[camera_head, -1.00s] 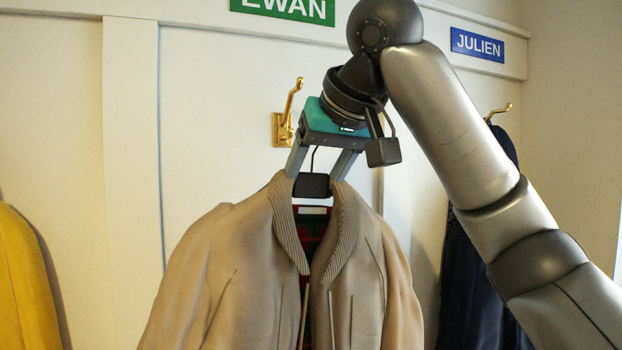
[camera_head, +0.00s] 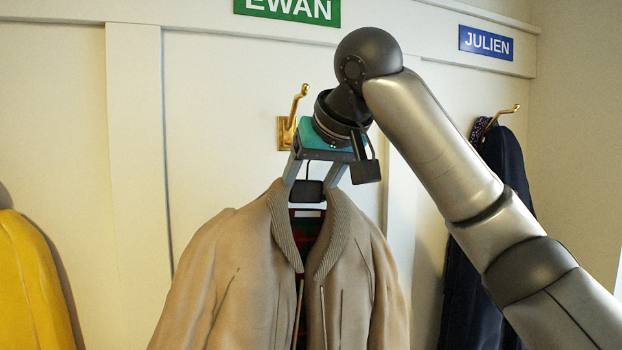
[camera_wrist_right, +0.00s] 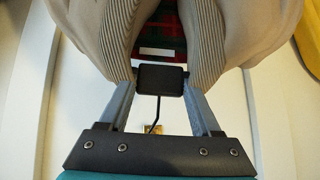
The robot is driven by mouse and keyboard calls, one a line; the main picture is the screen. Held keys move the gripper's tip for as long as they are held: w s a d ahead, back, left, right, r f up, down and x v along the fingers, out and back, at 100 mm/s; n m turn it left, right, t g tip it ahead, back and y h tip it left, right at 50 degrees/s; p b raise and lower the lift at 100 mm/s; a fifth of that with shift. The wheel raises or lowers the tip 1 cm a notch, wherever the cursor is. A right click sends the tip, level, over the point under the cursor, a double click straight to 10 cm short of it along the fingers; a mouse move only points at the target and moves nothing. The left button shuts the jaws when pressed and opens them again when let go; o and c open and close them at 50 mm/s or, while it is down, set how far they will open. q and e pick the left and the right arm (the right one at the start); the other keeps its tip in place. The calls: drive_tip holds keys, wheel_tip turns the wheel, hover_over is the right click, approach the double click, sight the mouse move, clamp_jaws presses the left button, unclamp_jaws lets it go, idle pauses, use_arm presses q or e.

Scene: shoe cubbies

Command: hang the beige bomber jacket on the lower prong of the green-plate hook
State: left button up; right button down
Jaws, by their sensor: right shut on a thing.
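The beige bomber jacket (camera_head: 235,275) hangs upright on a hanger in the head view, with a red-and-green plaid lining at its neck. My right gripper (camera_head: 308,188) is shut on the black block (camera_wrist_right: 161,79) of the hanger at the collar. The thin hanger wire rises between the fingers in the wrist view. The green EWAN plate (camera_head: 288,10) is at the top. Below it is a brass hook (camera_head: 294,118) on the wall; its upper prong shows, and its lower part is hidden behind my gripper. The jacket appears in front of and below the hook. My left gripper is out of view.
A blue JULIEN plate (camera_head: 486,43) is at the right, above another brass hook (camera_head: 503,115) holding a dark navy coat (camera_head: 480,260). A yellow garment (camera_head: 30,285) hangs at the far left. A vertical wall strip (camera_head: 138,150) stands left of the hook.

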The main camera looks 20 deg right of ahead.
drive_tip(key=shift+w+a+f+p, duration=0.1)
drive_tip(key=shift+w+f+p, duration=0.15)
drive_tip(key=shift+w+p, duration=1.1)
drive_tip(key=shift+w+a+f+p, duration=0.1)
drive_tip(key=shift+w+f+p, duration=0.1)
drive_tip(key=shift+w+p, duration=1.1)
drive_tip(key=shift+w+f+p, duration=0.25)
drive_tip(key=shift+w+p, duration=0.7)
drive_tip(key=shift+w, duration=0.7)
drive_tip(key=shift+c, duration=1.1)
unclamp_jaws()
drive_tip(key=shift+o, duration=1.1)
drive_tip(key=shift+f, duration=0.15)
drive_tip(key=shift+s, duration=0.1)
